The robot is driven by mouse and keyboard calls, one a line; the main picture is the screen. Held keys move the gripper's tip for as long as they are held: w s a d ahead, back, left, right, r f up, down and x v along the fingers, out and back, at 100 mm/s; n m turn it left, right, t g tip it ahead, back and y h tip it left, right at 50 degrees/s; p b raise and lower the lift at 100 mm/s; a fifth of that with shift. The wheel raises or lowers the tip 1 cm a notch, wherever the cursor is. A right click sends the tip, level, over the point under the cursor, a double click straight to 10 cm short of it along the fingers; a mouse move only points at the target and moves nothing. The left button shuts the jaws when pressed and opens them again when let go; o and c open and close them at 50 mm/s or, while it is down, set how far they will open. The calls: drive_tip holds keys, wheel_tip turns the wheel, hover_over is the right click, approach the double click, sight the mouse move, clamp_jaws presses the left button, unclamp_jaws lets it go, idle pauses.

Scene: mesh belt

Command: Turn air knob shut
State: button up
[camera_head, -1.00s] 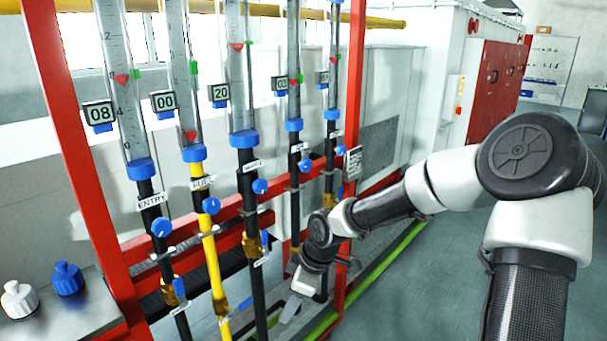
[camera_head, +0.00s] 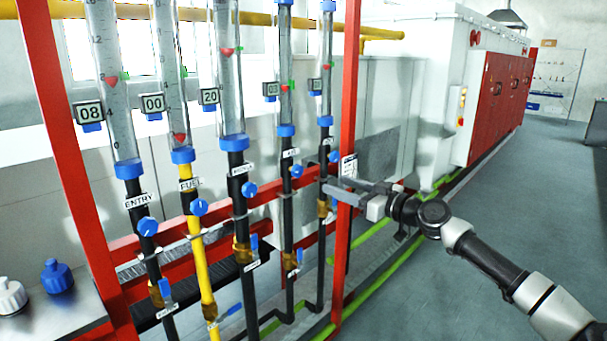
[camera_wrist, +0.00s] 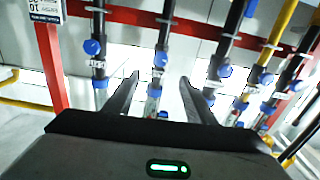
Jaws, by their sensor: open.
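Several upright flow tubes with blue knobs stand in a red frame. The fourth tube from the left has a blue knob (camera_head: 296,171) beside a small white label (camera_head: 290,153) that is too small to read surely. The fifth tube has its own knob (camera_head: 334,157). I cannot tell for certain which is the air knob. My gripper (camera_head: 331,187) is open, by the right red post, just below and right of these knobs in the head view.
The right red post (camera_head: 347,120) with a sign (camera_head: 349,167) stands close to my gripper. Knobs labelled ENTRY (camera_head: 147,227) and FUEL (camera_head: 199,207) are further left. Lever valves (camera_head: 251,247) sit lower. The floor at right is clear.

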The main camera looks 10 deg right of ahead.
sight(299, 172)
drive_tip(key=p+x, duration=0.1)
drive_tip(key=x, duration=1.3)
drive_tip(key=shift+w+a+f, duration=0.1)
drive_tip(key=shift+a, duration=0.05)
drive_tip(key=c, duration=1)
